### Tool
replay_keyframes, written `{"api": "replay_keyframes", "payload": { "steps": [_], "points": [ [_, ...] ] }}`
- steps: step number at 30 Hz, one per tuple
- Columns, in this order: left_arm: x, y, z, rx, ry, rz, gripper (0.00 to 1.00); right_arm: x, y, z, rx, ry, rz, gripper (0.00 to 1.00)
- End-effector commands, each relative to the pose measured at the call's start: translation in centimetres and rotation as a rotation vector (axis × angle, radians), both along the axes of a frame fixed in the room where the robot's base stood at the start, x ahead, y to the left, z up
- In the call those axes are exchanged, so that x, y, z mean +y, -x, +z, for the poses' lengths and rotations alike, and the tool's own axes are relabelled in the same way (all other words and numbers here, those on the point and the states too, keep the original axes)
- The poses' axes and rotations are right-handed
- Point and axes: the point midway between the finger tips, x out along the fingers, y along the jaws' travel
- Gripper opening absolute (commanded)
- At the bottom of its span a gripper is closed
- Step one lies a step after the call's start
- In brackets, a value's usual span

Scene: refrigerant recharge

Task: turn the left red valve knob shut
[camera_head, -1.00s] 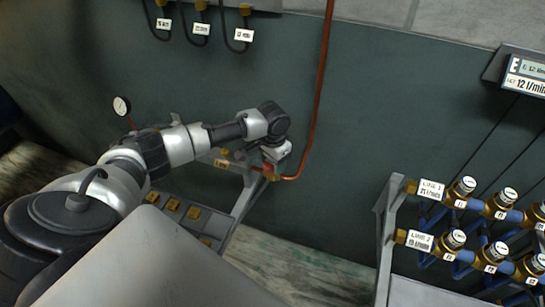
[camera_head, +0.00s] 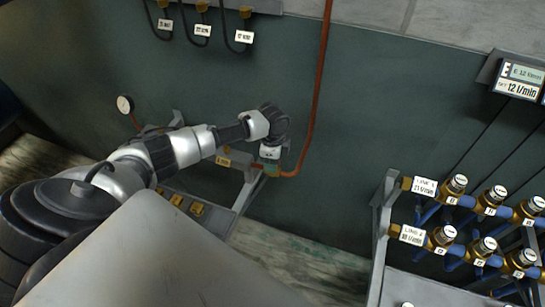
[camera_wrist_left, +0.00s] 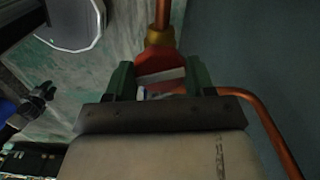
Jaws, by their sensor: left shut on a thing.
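The red valve knob (camera_wrist_left: 160,66) sits on a brass fitting at the end of a copper pipe in the left wrist view. My left gripper (camera_wrist_left: 160,80) has its two green fingers on either side of the knob and is shut on it. A pale strip crosses the knob's face. In the head view my left gripper (camera_head: 270,167) is at the bench's right end, beside the copper pipe, and the knob is hidden there by the gripper. My right gripper is not in view.
A copper pipe (camera_head: 318,90) runs down the green wall to the gripper. A rack with labelled brass valves (camera_head: 455,185) stands at the right, below a flow display (camera_head: 520,75). A gauge (camera_head: 124,104) is at the left. Floor shows between bench and rack.

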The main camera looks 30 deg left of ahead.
Motion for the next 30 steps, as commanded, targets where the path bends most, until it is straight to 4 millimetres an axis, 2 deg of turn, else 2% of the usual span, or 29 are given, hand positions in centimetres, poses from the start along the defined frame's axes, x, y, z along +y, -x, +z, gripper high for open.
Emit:
{"api": "replay_keyframes", "payload": {
  "steps": [6,15,30],
  "points": [
    [-0.06,-0.07,0.13,-0.003,0.002,-0.17,0.31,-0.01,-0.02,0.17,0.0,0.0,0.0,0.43],
    [-0.08,-0.06,0.12,-0.004,0.003,-0.324,0.31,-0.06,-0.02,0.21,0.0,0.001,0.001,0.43],
    [-0.08,-0.05,0.14,-0.005,0.002,-0.379,0.31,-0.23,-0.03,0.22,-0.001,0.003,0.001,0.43]
  ]
}}
